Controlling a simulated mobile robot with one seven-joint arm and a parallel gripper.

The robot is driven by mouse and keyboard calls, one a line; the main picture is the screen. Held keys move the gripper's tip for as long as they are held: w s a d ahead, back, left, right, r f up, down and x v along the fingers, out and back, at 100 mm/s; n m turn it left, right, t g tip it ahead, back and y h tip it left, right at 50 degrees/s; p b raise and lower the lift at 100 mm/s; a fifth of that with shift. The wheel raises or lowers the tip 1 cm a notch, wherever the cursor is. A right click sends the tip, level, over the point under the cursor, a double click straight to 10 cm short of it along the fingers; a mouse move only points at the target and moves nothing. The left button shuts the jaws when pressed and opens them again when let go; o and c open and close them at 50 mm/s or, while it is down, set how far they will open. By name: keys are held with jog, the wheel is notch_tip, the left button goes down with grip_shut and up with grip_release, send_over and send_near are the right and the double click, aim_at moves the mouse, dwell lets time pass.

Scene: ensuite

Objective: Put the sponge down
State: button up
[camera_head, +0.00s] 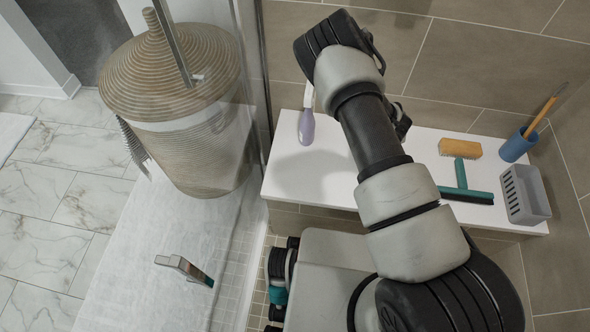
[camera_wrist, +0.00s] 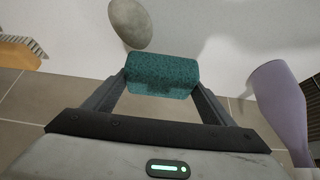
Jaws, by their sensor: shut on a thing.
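In the wrist view a teal, speckled sponge (camera_wrist: 162,70) is between the two fingers of my gripper (camera_wrist: 162,88). The gripper is shut on it, one finger at each end. Behind the sponge is the white shelf (camera_wrist: 215,25), with a shadow to the sponge's right. I cannot tell whether the sponge touches the shelf. In the head view my arm reaches over the white shelf (camera_head: 330,180) and hides the sponge and most of the gripper.
A purple-handled item (camera_head: 306,126) stands left of my arm. To the right are a wooden brush (camera_head: 460,148), a teal squeegee (camera_head: 461,175), a blue cup (camera_head: 517,147) and a grey basket (camera_head: 525,194). A grey stone (camera_wrist: 130,23) lies near the sponge. The shelf's front left is clear.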

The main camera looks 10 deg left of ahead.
jog(key=s+a+n+y, duration=0.1)
jog(key=a+n, duration=0.2)
jog(key=a, duration=0.1)
jog(key=s+a+n+g+y+p, duration=0.1)
jog(key=a+n+y, duration=0.1)
jog(key=a, duration=0.3)
jog(key=s+a+r+n+g+y, duration=0.1)
jog(key=a+n, duration=0.3)
jog(key=shift+s+a+y, duration=0.15)
jog(key=shift+s+y, duration=0.15)
jog(key=shift+s, duration=0.1)
jog(key=s+a+r+n+g+y+p, duration=0.2)
jog(key=s+a+r+n+g, duration=0.2)
jog(key=s+a+n, duration=0.6)
jog(key=shift+m+g, duration=0.4)
jog(key=shift+m, duration=0.2)
jog(key=f, duration=0.1)
jog(key=a+f+b, duration=0.1)
jog(key=f, duration=0.1)
jog(key=f+b, duration=0.1)
jog(key=f, duration=0.1)
jog(key=shift+w+a+f, duration=0.2)
jog(key=shift+w, duration=0.1)
jog(key=shift+f+b, duration=0.65)
jog(key=shift+f, duration=1.55)
jog(key=shift+f, duration=0.15)
jog(key=o, duration=1)
